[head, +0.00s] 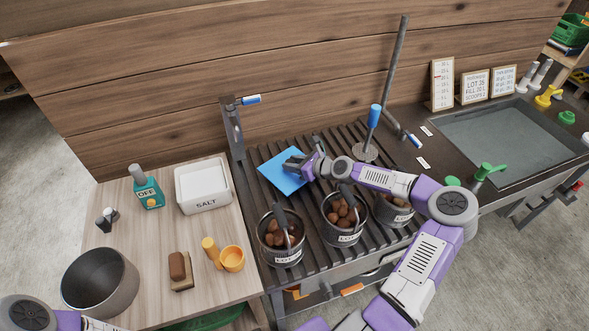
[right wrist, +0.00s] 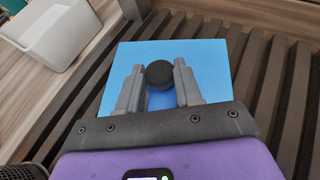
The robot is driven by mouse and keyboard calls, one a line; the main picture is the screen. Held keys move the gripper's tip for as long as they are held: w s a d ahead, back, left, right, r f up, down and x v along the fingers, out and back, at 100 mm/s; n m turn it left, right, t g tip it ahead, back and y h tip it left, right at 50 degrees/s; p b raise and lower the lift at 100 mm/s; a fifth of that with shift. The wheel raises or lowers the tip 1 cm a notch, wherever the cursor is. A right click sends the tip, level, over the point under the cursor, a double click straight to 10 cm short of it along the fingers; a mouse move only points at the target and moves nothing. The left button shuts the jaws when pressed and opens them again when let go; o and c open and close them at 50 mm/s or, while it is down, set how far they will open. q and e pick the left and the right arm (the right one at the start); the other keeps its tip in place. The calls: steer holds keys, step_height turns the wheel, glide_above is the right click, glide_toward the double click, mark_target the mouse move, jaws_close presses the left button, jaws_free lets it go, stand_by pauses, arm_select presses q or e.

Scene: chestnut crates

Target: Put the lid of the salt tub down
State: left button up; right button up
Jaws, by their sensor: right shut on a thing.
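The lid of the salt tub is a flat blue square (head: 283,172) with a black knob; it also shows in the right wrist view (right wrist: 208,60), the knob (right wrist: 160,74) between the fingers. My right gripper (head: 297,164) is shut on that knob, over the back left of the dark slatted rack (head: 340,150). I cannot tell whether the lid touches the slats. The white salt tub (head: 205,203), marked SALT, stands uncovered on the wooden table to the left, with white salt inside. My left gripper is out of view; only part of my left arm shows at the bottom left.
Several metal buckets of chestnuts, one of them here (head: 283,255), stand along the rack's front. A blue-handled tool (head: 374,117) stands behind the right arm.

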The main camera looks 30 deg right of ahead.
steer(key=shift+f, duration=0.75)
steer(key=shift+f, duration=0.15)
steer(key=o, duration=1.1)
steer(key=shift+c, duration=0.2)
steer(key=shift+s+d+r, duration=0.15)
steer(key=shift+r, duration=0.1)
steer(key=shift+p+v, duration=1)
steer(key=shift+v, duration=2.5)
